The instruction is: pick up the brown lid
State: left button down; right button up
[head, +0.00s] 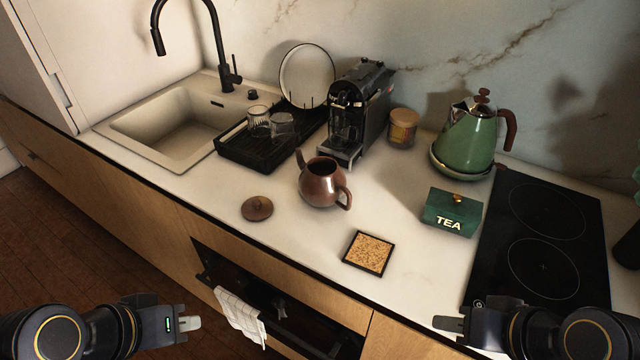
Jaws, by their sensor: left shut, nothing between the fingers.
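The brown lid (257,208) is a small round disc with a knob on top. It lies flat on the white counter, left of the brown teapot (322,184), which stands there with its top uncovered. My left gripper (189,323) is shut and empty at the lower left, in front of the counter and apart from the lid. My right gripper (446,323) is at the lower right, far from the lid. I cannot make out whether its fingers are open.
A cork trivet (368,253) lies right of the lid. The dish rack (262,151), coffee machine (357,113) and sink (171,125) are behind. A green tea box (437,211), green kettle (466,140) and hob (541,240) are right. A towel (241,314) hangs below the counter edge.

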aim_at(257, 208)
jog(key=i+j, duration=0.15)
jog(key=j, duration=0.2)
jog(key=i+j+z, duration=0.25)
jog(key=j, duration=0.25)
jog(key=j+z, duration=0.25)
jog(key=j, duration=0.3)
jog(key=j+z, duration=0.3)
jog(key=j, duration=0.25)
jog(key=z, duration=0.75)
jog(key=i+j, duration=0.05)
